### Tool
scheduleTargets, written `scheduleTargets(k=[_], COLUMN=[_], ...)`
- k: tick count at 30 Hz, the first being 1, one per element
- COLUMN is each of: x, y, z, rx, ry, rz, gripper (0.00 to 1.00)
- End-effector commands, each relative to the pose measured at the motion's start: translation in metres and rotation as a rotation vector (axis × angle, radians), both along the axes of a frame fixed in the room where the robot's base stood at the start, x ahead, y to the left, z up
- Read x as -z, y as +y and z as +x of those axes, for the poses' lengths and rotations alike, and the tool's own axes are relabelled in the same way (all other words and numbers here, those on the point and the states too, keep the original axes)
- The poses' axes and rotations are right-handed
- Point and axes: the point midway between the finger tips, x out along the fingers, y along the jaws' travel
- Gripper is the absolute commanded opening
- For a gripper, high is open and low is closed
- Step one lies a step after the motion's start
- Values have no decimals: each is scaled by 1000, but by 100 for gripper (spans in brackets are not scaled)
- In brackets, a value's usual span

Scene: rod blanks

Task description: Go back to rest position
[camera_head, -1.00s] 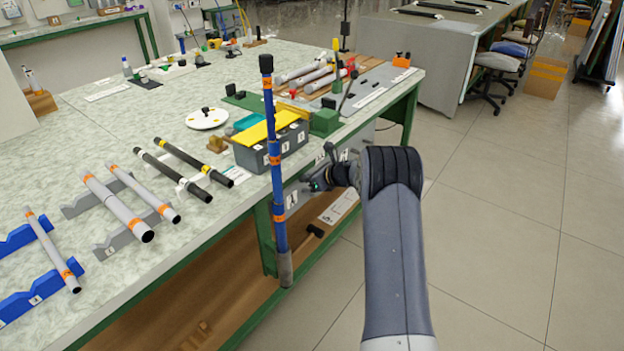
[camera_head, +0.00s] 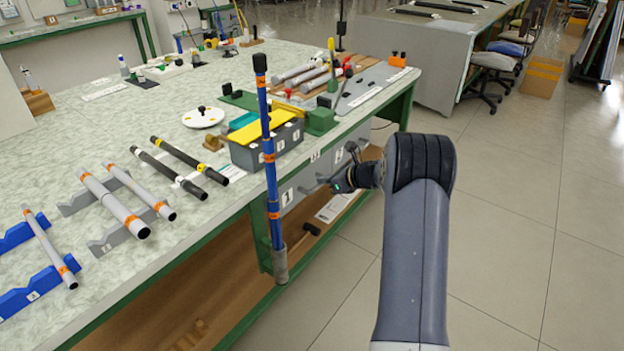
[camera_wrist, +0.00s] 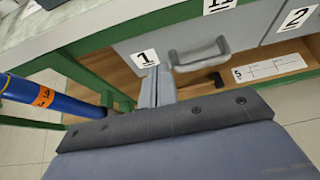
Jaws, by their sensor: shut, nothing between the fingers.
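My gripper (camera_head: 338,185) is in front of the workbench's drawers, to the right of the blue pole. In the wrist view my gripper's fingers (camera_wrist: 157,86) are together with nothing between them. A grey drawer handle (camera_wrist: 200,54) appears just beyond the fingertips, beside the number 1 label (camera_wrist: 146,58); I cannot tell how far apart they are. The drawers (camera_head: 292,196) look shut.
A blue pole (camera_head: 270,190) with orange bands and a grey foot stands upright at the bench edge; it shows at left in the wrist view (camera_wrist: 60,102). The green-edged bench (camera_head: 90,135) bears pipes on supports and a grey box (camera_head: 245,156). Open floor (camera_head: 520,230) lies to the right.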

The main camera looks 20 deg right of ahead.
Motion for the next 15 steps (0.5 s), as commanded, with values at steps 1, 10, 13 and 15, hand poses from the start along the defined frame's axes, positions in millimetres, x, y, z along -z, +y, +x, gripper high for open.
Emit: scheduleTargets(k=[1, 10, 13, 15], x=[-7, -19, -19, -19], y=[-7, -21, -22, -22], z=[-7, -27, -28, -28], rx=[4, -1, -1, -1], ry=[0, 1, 1, 1], rz=[0, 0, 0, 0], gripper=[0, 0, 0, 0])
